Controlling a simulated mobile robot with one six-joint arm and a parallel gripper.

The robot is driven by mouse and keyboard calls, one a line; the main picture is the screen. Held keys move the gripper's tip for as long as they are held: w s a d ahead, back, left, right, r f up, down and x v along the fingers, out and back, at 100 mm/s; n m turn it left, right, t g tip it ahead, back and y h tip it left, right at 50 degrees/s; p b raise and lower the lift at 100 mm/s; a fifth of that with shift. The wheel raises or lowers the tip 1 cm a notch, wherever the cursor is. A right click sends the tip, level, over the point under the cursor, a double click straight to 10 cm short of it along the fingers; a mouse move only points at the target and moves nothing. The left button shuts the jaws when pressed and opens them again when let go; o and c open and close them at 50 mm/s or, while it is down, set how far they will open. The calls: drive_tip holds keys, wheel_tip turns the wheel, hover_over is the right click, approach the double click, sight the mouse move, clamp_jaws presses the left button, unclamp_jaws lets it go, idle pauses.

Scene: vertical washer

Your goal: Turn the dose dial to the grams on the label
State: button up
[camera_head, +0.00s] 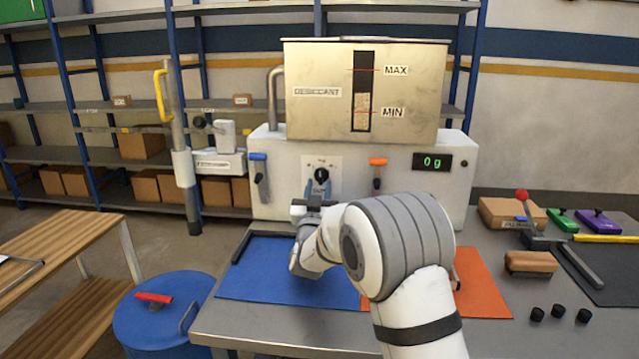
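The dose dial (321,174) is a black knob on a white plate in the middle of the white machine's front panel. Its scale marks are too small to read. My gripper (319,190) is right at the dial's lower edge, with blue fingertips on either side of it. I cannot tell whether the fingers touch the knob. The digital display (432,162) on the right of the panel reads 0 g in green. A label marked DESICCANT (318,92) is on the metal hopper. No label with a gram figure is readable here.
A blue mat (265,275) and an orange mat (485,285) lie on the table. A brush (531,262), small black caps (558,311) and a red-knobbed lever (522,196) are at right. A blue drum (185,290) stands left.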

sight(321, 178)
drive_tip(key=shift+w, duration=1.15)
drive_tip(key=shift+w+r, duration=0.25)
drive_tip(key=shift+w, duration=0.15)
clamp_jaws()
